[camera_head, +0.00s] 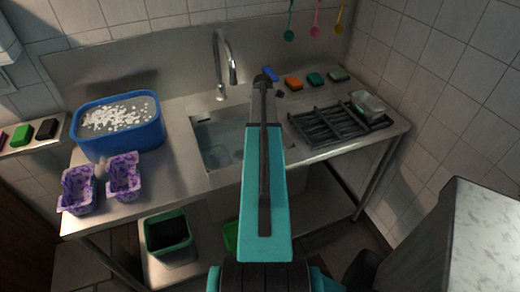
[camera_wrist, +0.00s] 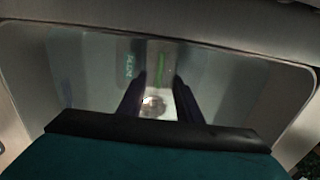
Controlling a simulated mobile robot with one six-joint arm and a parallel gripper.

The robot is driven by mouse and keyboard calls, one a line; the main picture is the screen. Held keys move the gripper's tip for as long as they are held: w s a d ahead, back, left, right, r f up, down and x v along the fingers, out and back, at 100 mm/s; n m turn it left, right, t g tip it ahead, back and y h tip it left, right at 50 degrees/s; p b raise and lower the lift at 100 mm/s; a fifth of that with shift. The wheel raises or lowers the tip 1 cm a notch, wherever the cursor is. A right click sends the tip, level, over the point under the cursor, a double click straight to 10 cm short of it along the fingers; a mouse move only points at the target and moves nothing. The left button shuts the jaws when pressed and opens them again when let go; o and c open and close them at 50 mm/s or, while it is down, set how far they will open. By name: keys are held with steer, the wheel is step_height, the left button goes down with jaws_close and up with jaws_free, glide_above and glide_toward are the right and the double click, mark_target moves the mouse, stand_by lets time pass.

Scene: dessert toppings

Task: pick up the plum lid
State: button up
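I cannot make out a plum lid for certain in either view. Two purple patterned tubs, the left one (camera_head: 77,190) and the right one (camera_head: 123,177), stand on the counter at the left front in the head view. Their tops look open. My gripper (camera_wrist: 160,88) shows in the wrist view with its two dark fingers apart and nothing between them. It is above the sink (camera_wrist: 95,75), with the drain (camera_wrist: 153,106) seen between the fingers. In the head view my own arm hides the gripper.
A blue basin (camera_head: 122,141) with white bits stands behind the tubs. A tap (camera_head: 220,70) rises behind the sink. A dark rack (camera_head: 330,124) with a clear container (camera_head: 368,104) and several sponges are at the right. A green bin (camera_head: 168,234) sits below.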

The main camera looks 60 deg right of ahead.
steer(key=shift+w+a+f+p, duration=0.15)
steer(key=shift+f+p, duration=0.8)
steer(key=shift+f, duration=1.65)
jaws_close()
